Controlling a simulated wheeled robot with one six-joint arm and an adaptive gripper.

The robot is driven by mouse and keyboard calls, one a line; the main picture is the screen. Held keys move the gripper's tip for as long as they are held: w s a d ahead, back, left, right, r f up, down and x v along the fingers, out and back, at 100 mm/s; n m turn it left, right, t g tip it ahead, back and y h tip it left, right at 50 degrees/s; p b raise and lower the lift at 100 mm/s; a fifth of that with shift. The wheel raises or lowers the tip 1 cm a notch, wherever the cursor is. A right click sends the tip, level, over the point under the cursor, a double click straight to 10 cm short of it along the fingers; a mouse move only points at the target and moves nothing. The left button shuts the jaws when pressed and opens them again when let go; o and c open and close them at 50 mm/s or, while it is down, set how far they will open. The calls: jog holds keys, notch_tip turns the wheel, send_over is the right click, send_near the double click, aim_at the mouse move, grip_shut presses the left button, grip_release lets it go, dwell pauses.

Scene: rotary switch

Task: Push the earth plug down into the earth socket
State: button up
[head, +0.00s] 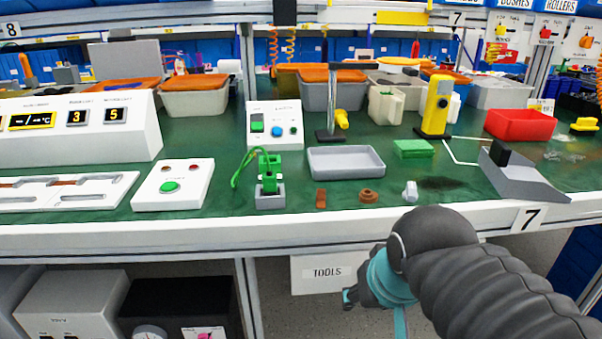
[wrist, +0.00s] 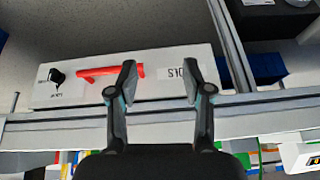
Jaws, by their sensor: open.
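The green earth plug (head: 268,162) stands upright on the bench in the head view, with a green cable looping off its left side. Below it is a small grey block, the earth socket (head: 270,202), near the bench's front edge. The plug is at the socket's top; how deep it sits I cannot tell. My gripper (head: 348,297) is below and in front of the bench edge, to the right of the socket and well apart from it. In the wrist view my gripper (wrist: 160,78) has its fingers spread with nothing between them. Plug and socket are not in the wrist view.
A grey tray (head: 346,162) stands right of the plug, and a white button box (head: 172,186) stands left. Small brown and white parts lie along the front. The bench edge (head: 150,234) lies between my gripper and the socket. A red handle (wrist: 100,73) shows in the wrist view.

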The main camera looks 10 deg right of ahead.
jog(key=w+a+r+m+g, duration=0.3)
jog(key=w+a+r+m, duration=0.2)
jog(key=w+r+m, duration=0.55)
notch_tip(320, 180, up, 9)
jog(key=m+g+p, duration=0.1)
jog(key=m+g, duration=0.1)
jog(key=m, duration=0.4)
send_over(269, 171)
jog(key=shift+s+d+f, duration=0.1)
jog(key=shift+d, duration=0.3)
jog(key=shift+a+m, duration=0.2)
jog(key=shift+m, duration=0.15)
jog(key=shift+f, duration=0.25)
jog(key=shift+a+f+b, duration=0.2)
jog(key=shift+f+b, duration=0.45)
jog(key=shift+f, duration=2.75)
grip_shut()
